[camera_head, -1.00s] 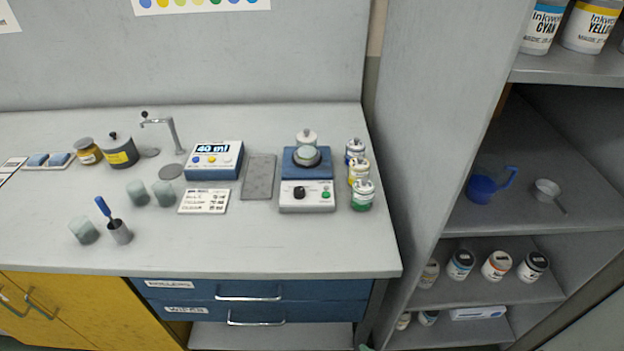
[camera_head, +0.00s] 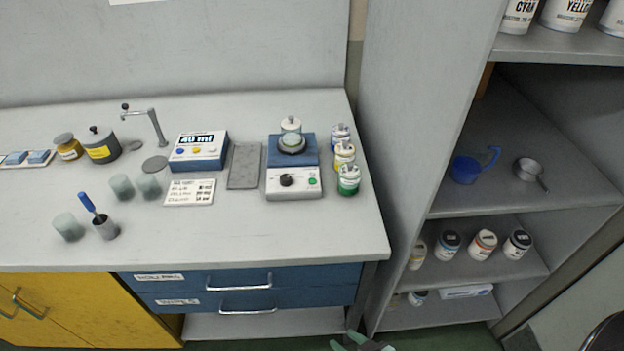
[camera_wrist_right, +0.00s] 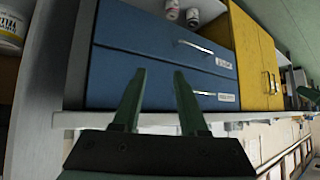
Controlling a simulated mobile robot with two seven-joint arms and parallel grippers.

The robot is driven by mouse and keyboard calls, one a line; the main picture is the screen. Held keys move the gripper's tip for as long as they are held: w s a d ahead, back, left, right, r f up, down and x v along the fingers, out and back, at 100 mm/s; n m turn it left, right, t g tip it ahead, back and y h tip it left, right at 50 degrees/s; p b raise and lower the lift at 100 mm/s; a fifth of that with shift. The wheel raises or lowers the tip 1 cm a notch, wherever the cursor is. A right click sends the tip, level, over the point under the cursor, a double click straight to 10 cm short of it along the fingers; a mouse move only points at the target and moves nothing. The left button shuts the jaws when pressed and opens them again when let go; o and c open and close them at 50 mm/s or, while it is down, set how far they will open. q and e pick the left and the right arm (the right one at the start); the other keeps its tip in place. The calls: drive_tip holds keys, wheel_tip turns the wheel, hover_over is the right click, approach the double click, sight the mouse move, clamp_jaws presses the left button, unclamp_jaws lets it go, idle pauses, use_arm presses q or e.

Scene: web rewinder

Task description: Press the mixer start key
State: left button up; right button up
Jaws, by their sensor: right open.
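The mixer (camera_head: 293,181) stands on the bench in the head view, a white-fronted unit with a blue top. Its front has a black knob and, to the right, a small green key (camera_head: 312,182). A jar with a pale lid (camera_head: 291,126) stands on its top plate. My right gripper (camera_head: 362,343) shows at the bottom edge of the head view, low in front of the bench and well away from the mixer. In the right wrist view my right gripper (camera_wrist_right: 159,75) is open and empty, with the blue drawers beyond.
Small ink jars (camera_head: 346,158) stand just right of the mixer. Bench top in front of the mixer is clear. A shelf unit (camera_head: 403,130) rises to the right.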

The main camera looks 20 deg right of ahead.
clamp_jaws()
idle(1.3)
